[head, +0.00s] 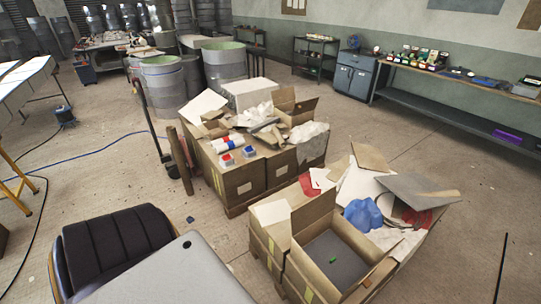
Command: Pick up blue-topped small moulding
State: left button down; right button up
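Two small block-like pieces with blue and red on them lie on the far stack of cardboard boxes: a left one (226,160) and a right one (249,152). They sit close together near the front edge of the stack, beside white rolls (226,143) with a red part. They are too small in the head view to tell which is the blue-topped small moulding. Neither of my grippers is in view.
The far box stack (243,184) carries loose cardboard and white wrapping. A dark chair (112,243) stands at the lower left.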

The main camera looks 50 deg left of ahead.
aim_at(249, 153)
jog(key=u, duration=1.75)
